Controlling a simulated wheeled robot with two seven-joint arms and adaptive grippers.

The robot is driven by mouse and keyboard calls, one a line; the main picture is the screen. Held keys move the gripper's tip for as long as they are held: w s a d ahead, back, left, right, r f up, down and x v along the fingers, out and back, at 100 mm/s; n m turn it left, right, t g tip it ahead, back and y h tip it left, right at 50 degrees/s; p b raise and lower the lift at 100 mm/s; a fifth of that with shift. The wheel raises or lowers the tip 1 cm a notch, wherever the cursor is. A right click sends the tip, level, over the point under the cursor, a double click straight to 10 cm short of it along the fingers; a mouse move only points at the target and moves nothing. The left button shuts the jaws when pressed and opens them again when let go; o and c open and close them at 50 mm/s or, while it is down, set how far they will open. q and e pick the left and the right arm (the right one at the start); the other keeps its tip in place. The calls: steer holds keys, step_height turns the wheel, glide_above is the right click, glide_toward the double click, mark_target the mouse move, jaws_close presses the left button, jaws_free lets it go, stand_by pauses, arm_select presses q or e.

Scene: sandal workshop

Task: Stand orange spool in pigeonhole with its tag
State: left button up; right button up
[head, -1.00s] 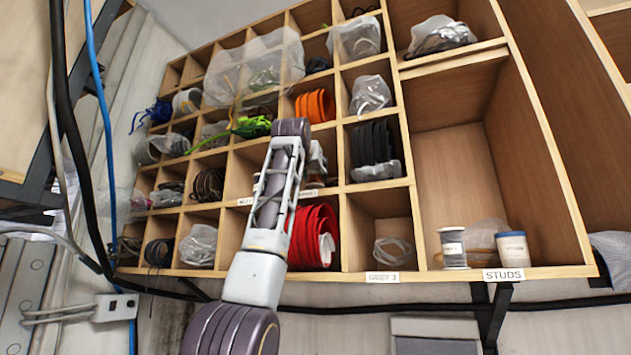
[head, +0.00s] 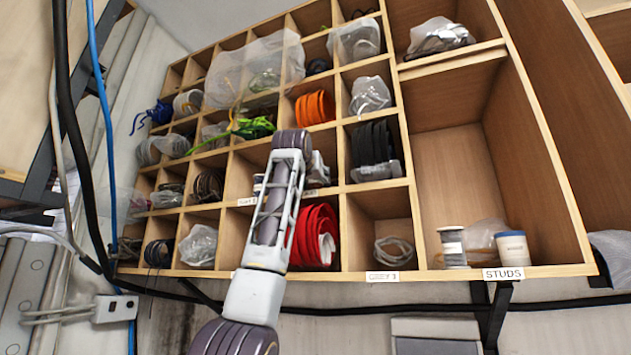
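An orange coil or spool (head: 315,107) sits in a pigeonhole of the wooden rack (head: 404,130), right of the middle. I cannot tell if it is the task's orange spool. My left arm rises from the bottom in front of the rack. My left gripper (head: 317,168) is mostly hidden behind its own wrist, at the pigeonholes below the orange coil. I cannot see its fingertips or anything held. White tags sit on shelf edges, one left of the arm (head: 247,201) and one under a lower right pigeonhole (head: 382,276); their print is unreadable. My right gripper is out of view.
Red coils (head: 315,235) lie beside my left arm, and black coils (head: 373,150) fill a pigeonhole to the right. Cables hang at left. Dividers bound each pigeonhole.

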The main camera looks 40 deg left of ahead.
arm_select(q)
steer(key=shift+o, duration=0.8)
steer(key=shift+r, duration=0.2)
steer(key=shift+s+d, duration=0.3)
steer(key=shift+s, duration=0.25)
steer(key=b+v, duration=0.4)
steer(key=v, duration=0.7)
